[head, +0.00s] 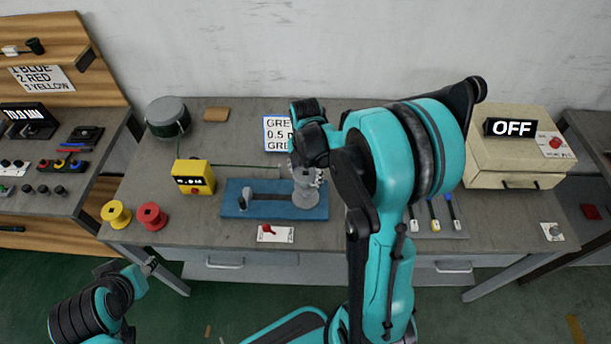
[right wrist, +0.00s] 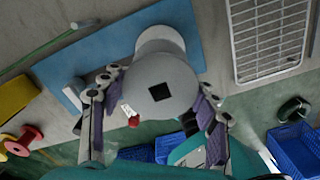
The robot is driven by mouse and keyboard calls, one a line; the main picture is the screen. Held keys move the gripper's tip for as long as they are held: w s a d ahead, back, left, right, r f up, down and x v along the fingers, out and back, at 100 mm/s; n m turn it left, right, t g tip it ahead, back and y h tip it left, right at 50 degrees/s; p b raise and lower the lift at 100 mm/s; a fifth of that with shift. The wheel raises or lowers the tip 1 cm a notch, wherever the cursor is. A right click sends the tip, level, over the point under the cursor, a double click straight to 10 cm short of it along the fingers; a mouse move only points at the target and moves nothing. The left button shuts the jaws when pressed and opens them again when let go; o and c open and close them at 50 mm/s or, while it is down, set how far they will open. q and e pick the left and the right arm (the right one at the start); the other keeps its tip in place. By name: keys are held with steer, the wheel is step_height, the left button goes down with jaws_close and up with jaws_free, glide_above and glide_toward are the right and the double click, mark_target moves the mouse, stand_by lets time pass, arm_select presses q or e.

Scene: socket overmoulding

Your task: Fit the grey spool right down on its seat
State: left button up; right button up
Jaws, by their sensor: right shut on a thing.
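The grey spool (head: 304,198) is over the right part of the blue base plate (head: 240,211). My right gripper (head: 307,178) is shut on it from above. In the right wrist view the spool (right wrist: 166,84) shows its round end with a dark square hole, between the two fingers (right wrist: 157,97). The blue plate (right wrist: 120,45) lies behind it. The spool's lower end and its seat are hidden, so I cannot tell whether they touch. My left gripper (head: 149,265) is low at the left, off the table's front edge; its jaws are too small to read.
A yellow box (head: 194,177) stands left of the plate, with a green-grey drum (head: 167,118) behind. Yellow (head: 116,214) and red (head: 152,215) spools stand front left. A red-lever switch (head: 275,233) lies in front. A beige box reading OFF (head: 515,160) is at right.

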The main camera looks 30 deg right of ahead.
mark_target(305, 188)
steer(key=shift+f+b, duration=2.75)
steer(key=shift+f, duration=0.5)
steer(key=o, duration=1.3)
steer(key=shift+r, duration=0.1)
step_height(305, 188, up, 12)
steer(key=shift+f, duration=0.1)
steer(key=s+a+m+t, duration=0.2)
steer(key=s+a+m, duration=0.1)
steer(key=m, duration=0.4)
steer(key=s+a+r+m+t, duration=0.1)
steer(key=s+a+m, duration=0.3)
steer(key=m, duration=0.4)
steer(key=s+a+m+t, duration=0.3)
steer(key=s+m+t, duration=0.1)
steer(key=m, duration=0.4)
steer(key=shift+a+r, duration=0.2)
steer(key=shift+a, duration=0.05)
